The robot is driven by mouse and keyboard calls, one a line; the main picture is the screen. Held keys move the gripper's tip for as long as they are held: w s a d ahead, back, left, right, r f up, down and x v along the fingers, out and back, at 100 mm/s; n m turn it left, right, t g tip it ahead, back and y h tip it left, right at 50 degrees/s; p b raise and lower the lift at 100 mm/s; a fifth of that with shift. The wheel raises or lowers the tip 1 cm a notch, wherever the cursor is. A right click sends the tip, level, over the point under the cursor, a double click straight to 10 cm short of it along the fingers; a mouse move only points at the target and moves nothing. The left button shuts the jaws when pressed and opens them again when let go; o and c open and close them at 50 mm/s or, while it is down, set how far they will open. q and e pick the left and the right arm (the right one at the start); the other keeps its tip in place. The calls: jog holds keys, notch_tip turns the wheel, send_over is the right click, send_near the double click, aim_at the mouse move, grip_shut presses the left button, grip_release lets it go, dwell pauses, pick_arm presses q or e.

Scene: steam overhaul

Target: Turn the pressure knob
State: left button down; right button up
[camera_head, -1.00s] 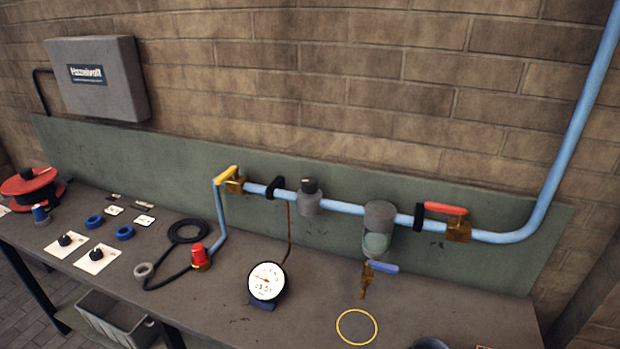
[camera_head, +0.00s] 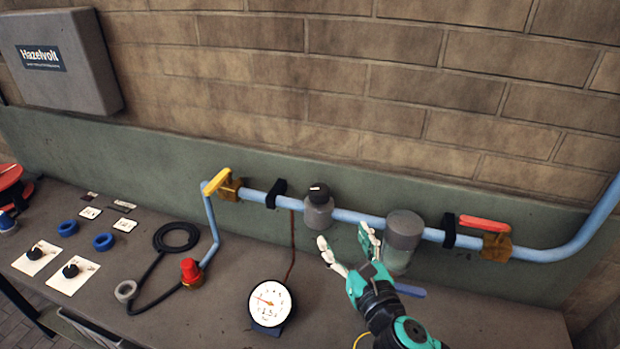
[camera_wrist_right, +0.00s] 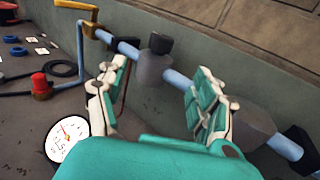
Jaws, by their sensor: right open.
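The pressure knob (camera_head: 318,193) is a small black cap on top of a grey regulator body (camera_head: 318,214) on the light blue pipe. In the right wrist view the knob (camera_wrist_right: 161,44) shows beyond and between my fingers, apart from them. My right gripper (camera_head: 346,240) is open and empty, just below and to the right of the regulator in the head view; it also shows in the wrist view (camera_wrist_right: 158,95). The round white gauge (camera_head: 270,302) stands on the bench, joined by a thin reddish-brown line towards the pipe. My left gripper is not in view.
A yellow-handled valve (camera_head: 222,184) is left of the regulator. A grey-capped bowl (camera_head: 404,230) and a red-handled valve (camera_head: 488,228) are to its right. A red-capped fitting (camera_head: 191,272) and black hose lie on the bench (camera_head: 200,325). A green backboard stands close behind the pipe.

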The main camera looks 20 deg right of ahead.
aim_at(323, 197)
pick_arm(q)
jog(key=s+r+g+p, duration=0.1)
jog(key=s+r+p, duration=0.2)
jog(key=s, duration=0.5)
pick_arm(e)
jog(key=w, duration=0.4)
jog(key=w+p, duration=0.1)
jog(key=w, duration=0.3)
jog(key=w+r, duration=0.1)
jog(key=w, duration=0.4)
jog(key=shift+w+a, duration=0.1)
jog(key=shift+a, duration=0.05)
jog(key=shift+w, duration=0.4)
jog(key=shift+w+f, duration=0.1)
jog(key=shift+w, duration=0.45)
jog(key=c, duration=1.2)
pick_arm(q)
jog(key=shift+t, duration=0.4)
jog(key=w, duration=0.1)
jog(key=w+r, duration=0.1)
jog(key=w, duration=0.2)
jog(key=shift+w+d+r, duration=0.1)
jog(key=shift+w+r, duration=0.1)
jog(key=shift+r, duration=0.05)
pick_arm(e)
jog(key=shift+a, duration=0.1)
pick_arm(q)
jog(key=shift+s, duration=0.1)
pick_arm(e)
jog(key=shift+h, duration=0.3)
